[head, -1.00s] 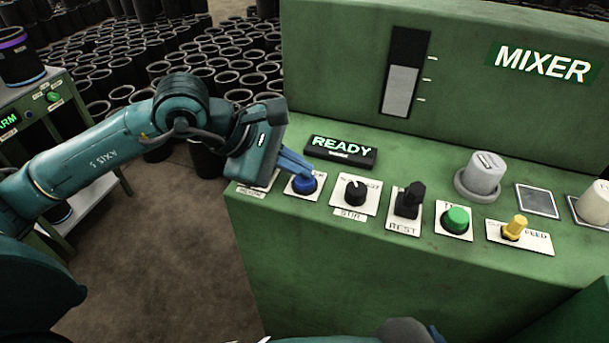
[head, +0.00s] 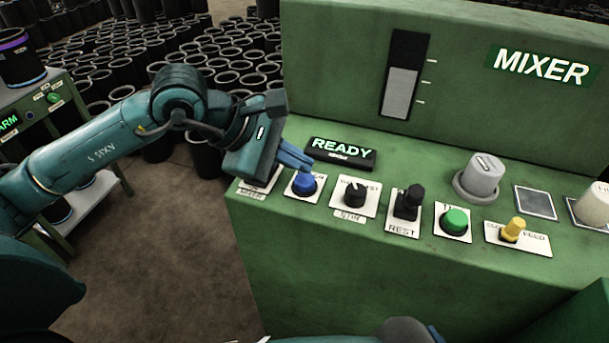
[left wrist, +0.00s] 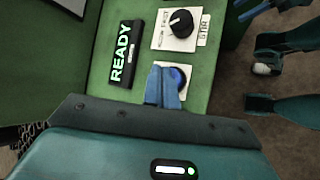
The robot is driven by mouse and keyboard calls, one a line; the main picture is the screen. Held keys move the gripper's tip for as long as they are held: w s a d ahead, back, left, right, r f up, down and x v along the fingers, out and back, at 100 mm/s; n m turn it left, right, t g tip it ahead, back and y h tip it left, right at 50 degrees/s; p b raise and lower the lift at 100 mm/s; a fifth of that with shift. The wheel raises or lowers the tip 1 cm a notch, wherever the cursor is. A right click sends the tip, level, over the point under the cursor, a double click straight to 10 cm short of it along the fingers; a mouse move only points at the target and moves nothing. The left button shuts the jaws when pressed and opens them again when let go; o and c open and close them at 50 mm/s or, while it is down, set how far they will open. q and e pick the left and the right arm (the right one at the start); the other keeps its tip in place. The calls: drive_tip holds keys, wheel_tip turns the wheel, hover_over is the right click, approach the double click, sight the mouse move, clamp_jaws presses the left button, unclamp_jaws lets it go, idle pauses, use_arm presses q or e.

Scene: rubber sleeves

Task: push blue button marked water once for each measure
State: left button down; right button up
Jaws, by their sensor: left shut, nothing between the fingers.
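The blue button (head: 304,184) sits on a white plate at the left end of the green mixer's panel. Its label is mostly hidden by my gripper. My left gripper (head: 306,166) is shut and empty, with its blue fingertips just above and behind the button. In the left wrist view the blue button (left wrist: 178,78) shows beside the shut fingertips (left wrist: 165,72), partly covered by them. I cannot tell for sure whether they touch. The level gauge (head: 402,90) on the mixer's upright panel is filled pale about halfway. The display (head: 340,152) reads READY.
Right of the button are a black STIR knob (head: 355,192), a black REST lever (head: 408,202), a green button (head: 455,221), a yellow FEED switch (head: 514,228) and a grey knob (head: 482,176). Many black sleeves (head: 110,70) stand behind at left. A side bench (head: 80,140) is at far left.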

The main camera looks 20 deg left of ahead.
sight(297, 179)
use_arm(q)
drive_tip(key=shift+r, duration=0.15)
